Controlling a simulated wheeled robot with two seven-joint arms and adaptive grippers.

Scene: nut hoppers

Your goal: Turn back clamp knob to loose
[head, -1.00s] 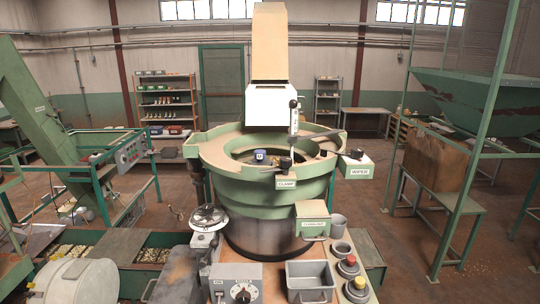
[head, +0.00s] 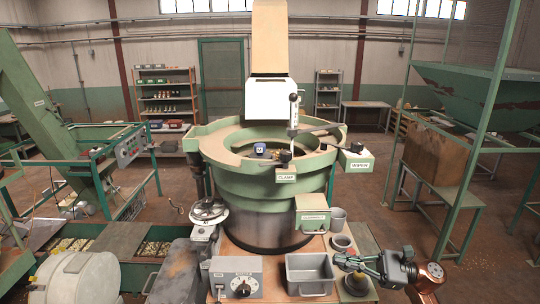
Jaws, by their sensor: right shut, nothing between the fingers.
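The clamp knob (head: 284,156) is a small black knob on the near rim of the green bowl (head: 240,185), just above the CLAMP label (head: 286,177). Its turn position is too small to read. My right gripper (head: 343,262) is at the lower right, shut and empty, with its fingers pointing left. It is over the right side of the bench, well below and to the right of the knob. It covers most of the push buttons there. My left gripper is not in view.
The WIPER box (head: 357,165) sticks out right of the bowl. A green box (head: 312,212) sits below the bowl's rim. A grey bin (head: 310,274), a dial box (head: 236,278) and a handwheel (head: 208,212) stand in front. A vertical lever (head: 294,116) rises behind the knob.

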